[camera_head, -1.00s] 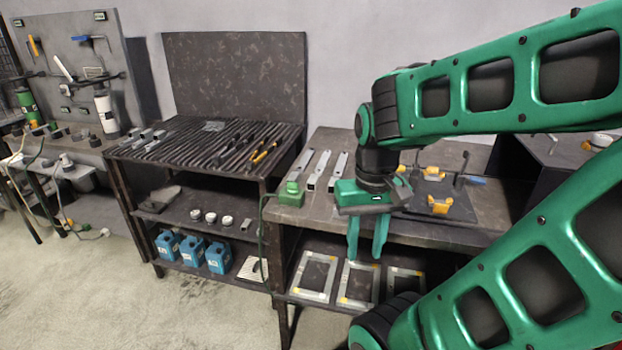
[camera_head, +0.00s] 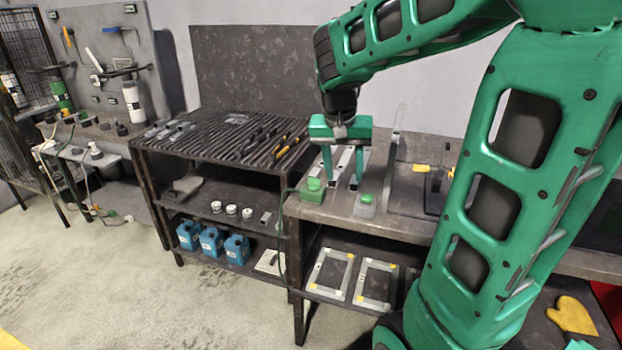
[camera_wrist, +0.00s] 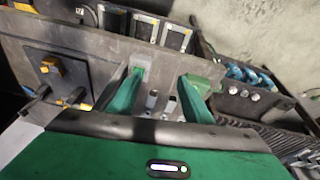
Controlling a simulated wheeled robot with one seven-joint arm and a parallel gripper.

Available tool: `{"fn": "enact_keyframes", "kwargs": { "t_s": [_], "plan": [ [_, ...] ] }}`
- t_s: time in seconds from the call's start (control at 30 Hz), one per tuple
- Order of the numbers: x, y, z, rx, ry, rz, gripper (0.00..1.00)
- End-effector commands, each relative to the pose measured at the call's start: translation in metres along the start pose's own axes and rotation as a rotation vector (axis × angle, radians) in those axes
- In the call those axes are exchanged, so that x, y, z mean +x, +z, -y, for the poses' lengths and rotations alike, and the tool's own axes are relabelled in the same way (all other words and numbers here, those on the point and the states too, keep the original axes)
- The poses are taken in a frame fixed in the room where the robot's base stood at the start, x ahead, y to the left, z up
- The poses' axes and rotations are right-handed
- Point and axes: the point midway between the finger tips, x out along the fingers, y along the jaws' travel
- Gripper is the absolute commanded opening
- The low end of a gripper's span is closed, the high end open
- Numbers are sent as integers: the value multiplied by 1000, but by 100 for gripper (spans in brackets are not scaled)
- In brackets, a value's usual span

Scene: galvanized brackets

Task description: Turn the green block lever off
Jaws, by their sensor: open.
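A green block (camera_head: 312,190) with a raised top part sits at the bench's front left corner; a cable runs to it. To its right is a grey block with a green top (camera_head: 365,202). The lever's exact setting is too small to tell. My gripper (camera_head: 343,178) points down, open and empty, over the bench beside and behind the two blocks, its fingers apart. In the wrist view my gripper (camera_wrist: 160,82) shows the green block (camera_wrist: 206,83) by the right finger and the green-topped grey block (camera_wrist: 139,61) by the left finger.
Light metal bars (camera_head: 345,165) lie on the bench behind the blocks. A dark plate with yellow clamps (camera_head: 421,168) is to the right. A slatted table (camera_head: 220,140) with tools stands left. Frames (camera_head: 377,280) rest on the shelf below.

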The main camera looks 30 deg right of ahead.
Motion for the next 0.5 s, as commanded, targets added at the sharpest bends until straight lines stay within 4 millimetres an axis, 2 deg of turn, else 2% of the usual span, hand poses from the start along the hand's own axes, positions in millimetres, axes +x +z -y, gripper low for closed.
{"fn": "enact_keyframes", "kwargs": {
  "t_s": [0.03,0.1,0.2,0.33,0.5],
  "plan": [
    [1,-15,22,18,-3,-23,45],
    [1,-32,47,51,-12,-54,45],
    [2,-50,75,88,-28,-85,45],
    [3,-61,95,116,-41,-106,45],
    [12,-65,100,126,-44,-111,45]
  ]
}}
